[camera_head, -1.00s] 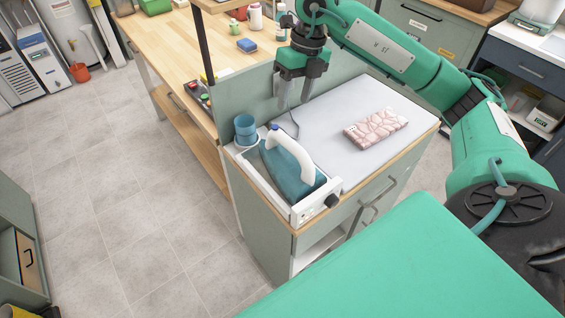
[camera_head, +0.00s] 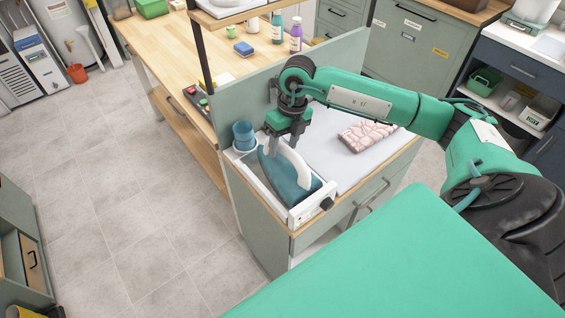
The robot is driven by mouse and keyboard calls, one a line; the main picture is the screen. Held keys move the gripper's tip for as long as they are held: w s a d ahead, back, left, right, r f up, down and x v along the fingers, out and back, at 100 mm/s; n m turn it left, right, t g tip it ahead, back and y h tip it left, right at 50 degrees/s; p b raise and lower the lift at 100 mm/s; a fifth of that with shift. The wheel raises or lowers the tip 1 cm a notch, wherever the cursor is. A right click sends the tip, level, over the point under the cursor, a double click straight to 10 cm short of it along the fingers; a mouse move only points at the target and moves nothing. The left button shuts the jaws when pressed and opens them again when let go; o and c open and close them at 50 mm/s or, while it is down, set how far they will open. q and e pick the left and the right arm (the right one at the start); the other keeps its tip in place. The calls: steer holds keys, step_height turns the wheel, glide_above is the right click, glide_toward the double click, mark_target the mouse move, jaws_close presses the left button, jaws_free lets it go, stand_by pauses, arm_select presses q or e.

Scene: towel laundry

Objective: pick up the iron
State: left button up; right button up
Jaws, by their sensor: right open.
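The iron (camera_head: 289,184) is teal with a white handle (camera_head: 297,168). It rests in a white tray-like stand (camera_head: 309,214) at the left end of the cabinet top. My right gripper (camera_head: 284,150) points down over the back end of the iron, with its fingers close to the handle. The jaws are open. Whether a finger touches the handle cannot be told from here. My left gripper is not in view.
A blue cup (camera_head: 244,135) stands just behind the iron stand. A folded pink patterned towel (camera_head: 366,135) lies on the pale ironing surface (camera_head: 335,165) to the right. A green upright panel (camera_head: 240,97) borders the back. Wooden workbench (camera_head: 185,60) lies beyond.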

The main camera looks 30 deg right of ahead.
steer(key=shift+a+f, duration=0.2)
steer(key=shift+f, duration=0.75)
steer(key=shift+c, duration=0.2)
jaws_close()
steer(key=shift+r, duration=0.15)
stand_by(0.4)
